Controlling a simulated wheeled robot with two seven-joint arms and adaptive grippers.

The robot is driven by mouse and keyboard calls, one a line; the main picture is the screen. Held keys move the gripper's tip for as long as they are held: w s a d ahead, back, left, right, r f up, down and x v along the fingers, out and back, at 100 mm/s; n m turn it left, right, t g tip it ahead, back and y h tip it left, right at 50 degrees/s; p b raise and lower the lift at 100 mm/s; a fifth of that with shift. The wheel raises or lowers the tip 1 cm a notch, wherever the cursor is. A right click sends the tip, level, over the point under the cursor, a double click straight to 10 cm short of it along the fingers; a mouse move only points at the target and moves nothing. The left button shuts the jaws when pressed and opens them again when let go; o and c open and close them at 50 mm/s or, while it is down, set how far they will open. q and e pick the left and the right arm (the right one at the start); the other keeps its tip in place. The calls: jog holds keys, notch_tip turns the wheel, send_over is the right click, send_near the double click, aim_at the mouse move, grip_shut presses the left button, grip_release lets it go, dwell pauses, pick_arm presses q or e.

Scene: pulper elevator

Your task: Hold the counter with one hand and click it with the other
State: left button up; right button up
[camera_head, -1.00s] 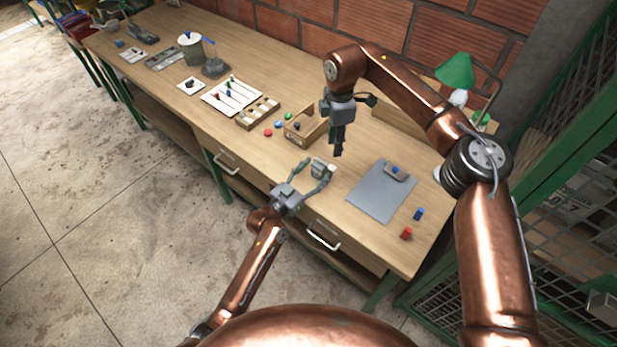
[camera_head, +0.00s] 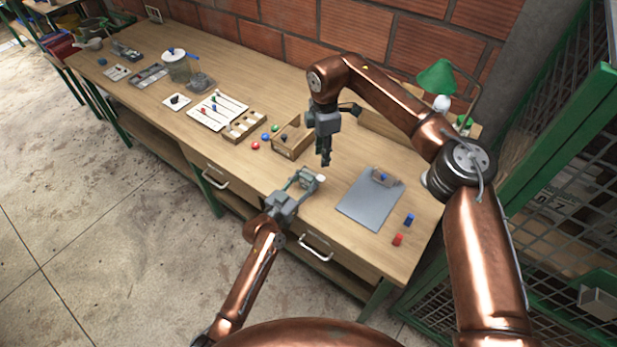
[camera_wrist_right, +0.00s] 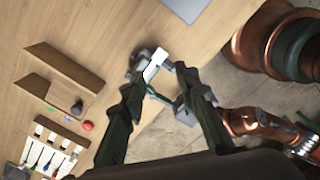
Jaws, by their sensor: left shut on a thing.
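The counter (camera_head: 308,177) is a small grey device with a white part on one side, over the front edge of the workbench. My left gripper (camera_head: 300,181) is shut on it. In the right wrist view the counter (camera_wrist_right: 154,66) shows ahead of and between my right fingers, with the left gripper (camera_wrist_right: 164,84) around it. My right gripper (camera_head: 326,160) points down above the bench, behind and slightly right of the counter, touching nothing. In the right wrist view its dark fingers (camera_wrist_right: 162,75) are spread apart and empty.
A grey mat (camera_head: 369,205) with a small device lies right of the counter, near a blue block (camera_head: 409,220) and a red block (camera_head: 398,240). A wooden box (camera_head: 290,141) and small coloured balls are behind. A green lamp (camera_head: 437,79) stands at the back right.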

grip_shut()
dwell(0.3)
dwell(1.3)
